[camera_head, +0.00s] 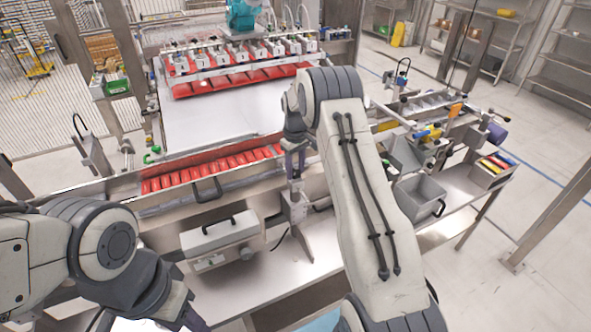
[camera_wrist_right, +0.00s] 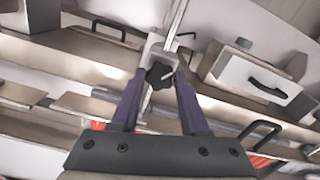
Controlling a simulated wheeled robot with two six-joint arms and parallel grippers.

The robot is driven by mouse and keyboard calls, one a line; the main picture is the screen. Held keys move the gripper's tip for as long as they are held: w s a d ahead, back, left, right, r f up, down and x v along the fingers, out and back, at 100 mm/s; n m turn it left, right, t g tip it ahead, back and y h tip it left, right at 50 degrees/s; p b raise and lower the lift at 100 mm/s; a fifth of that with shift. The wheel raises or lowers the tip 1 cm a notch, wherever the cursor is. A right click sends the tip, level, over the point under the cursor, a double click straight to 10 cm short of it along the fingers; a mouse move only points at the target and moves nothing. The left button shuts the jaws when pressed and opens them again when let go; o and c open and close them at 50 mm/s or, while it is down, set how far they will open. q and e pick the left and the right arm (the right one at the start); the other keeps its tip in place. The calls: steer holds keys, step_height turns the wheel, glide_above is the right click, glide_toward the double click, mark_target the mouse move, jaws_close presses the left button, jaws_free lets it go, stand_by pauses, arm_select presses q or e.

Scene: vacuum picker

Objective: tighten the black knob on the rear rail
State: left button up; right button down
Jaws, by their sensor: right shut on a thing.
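The black knob (camera_wrist_right: 158,76), star-shaped, sits on a pale metal bracket (camera_wrist_right: 153,52) in the right wrist view. A thin metal rod (camera_wrist_right: 177,20) runs up from there. My right gripper (camera_wrist_right: 160,75) has its two purple fingers on either side of the knob, shut on it. In the head view the right gripper (camera_head: 295,163) points down at a metal bracket (camera_head: 294,207) on the front side of the machine; the knob is hard to make out there. My left gripper (camera_head: 192,319) is at the bottom edge, mostly cut off, and its opening cannot be seen.
A grey box with a black handle (camera_head: 219,238) stands left of the bracket. Red packs (camera_head: 215,170) line a trough behind it. A grey bin (camera_head: 418,197) is at the right. My right arm hides part of the machine. The floor at far right is clear.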

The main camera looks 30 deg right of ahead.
steer(key=m, duration=0.3)
steer(key=shift+m+b, duration=0.3)
steer(key=shift+b, duration=0.05)
steer(key=m, duration=0.3)
steer(key=shift+m, duration=0.3)
steer(key=m, duration=0.3)
steer(key=shift+r+m+b, duration=0.1)
steer(key=shift+m+b, duration=0.2)
steer(key=shift+b, duration=0.1)
steer(key=m, duration=0.3)
steer(key=shift+w+m, duration=0.1)
steer(key=shift+m, duration=0.2)
steer(key=m, duration=0.3)
steer(key=shift+m, duration=0.3)
steer(key=m, duration=0.3)
steer(key=shift+m, duration=0.4)
steer(key=m, duration=0.6)
steer(key=shift+w+m+b, duration=0.1)
steer(key=shift+m+b, duration=0.2)
steer(key=shift+m, duration=0.1)
steer(key=shift+r, duration=0.1)
